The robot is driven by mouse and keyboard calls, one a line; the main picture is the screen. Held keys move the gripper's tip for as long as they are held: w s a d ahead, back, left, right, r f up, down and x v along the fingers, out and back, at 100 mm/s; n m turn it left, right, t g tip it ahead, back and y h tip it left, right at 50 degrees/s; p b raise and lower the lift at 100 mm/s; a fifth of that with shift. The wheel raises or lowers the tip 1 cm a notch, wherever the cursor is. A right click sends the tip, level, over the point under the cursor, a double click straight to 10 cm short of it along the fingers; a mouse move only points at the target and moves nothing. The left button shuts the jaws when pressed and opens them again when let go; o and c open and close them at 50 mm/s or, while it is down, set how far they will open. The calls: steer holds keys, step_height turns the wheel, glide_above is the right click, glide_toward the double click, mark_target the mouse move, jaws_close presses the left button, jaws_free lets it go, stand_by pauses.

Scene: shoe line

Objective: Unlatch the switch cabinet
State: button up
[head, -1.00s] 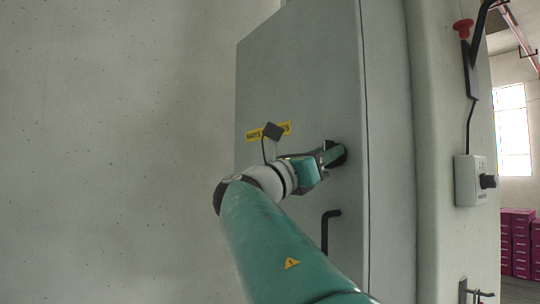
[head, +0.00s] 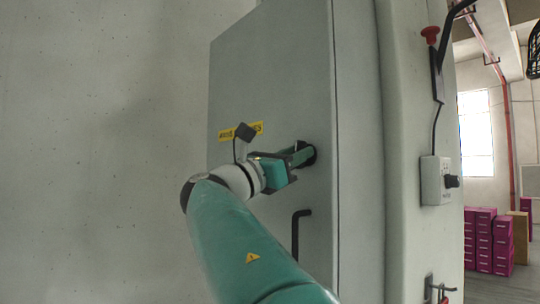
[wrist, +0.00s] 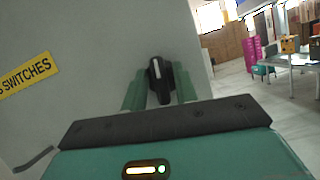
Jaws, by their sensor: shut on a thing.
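The grey switch cabinet door (head: 270,85) fills the middle of the head view and looks shut. Its black latch knob (head: 309,152) is near the right edge of the door, partly hidden by my fingers. In the wrist view the latch knob (wrist: 157,72) is black with a white bar, nearly upright in the picture. My gripper (head: 302,155) is shut on the knob, with one green finger on each side of it, as the wrist view also shows (wrist: 159,92). A yellow switches label (head: 241,131) is on the door, left of the knob.
A black bar handle (head: 296,232) is on the door below my gripper. Right of the door are a grey control box (head: 436,180) and a red button (head: 430,34). Magenta boxes (head: 485,238) stand farther back. A table (wrist: 290,62) shows at the right in the wrist view.

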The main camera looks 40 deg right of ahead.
steer(key=shift+m+g+y, duration=0.95)
steer(key=shift+m+g, duration=0.05)
steer(key=shift+m, duration=2.35)
steer(key=shift+m+g+y, duration=0.9)
steer(key=shift+m+g, duration=0.1)
steer(key=shift+m, duration=2.4)
steer(key=shift+m+g+y, duration=0.95)
steer(key=shift+m+g, duration=0.05)
steer(key=shift+m, duration=2.35)
steer(key=o, duration=0.7)
steer(key=shift+c, duration=0.2)
steer(key=shift+a, duration=0.1)
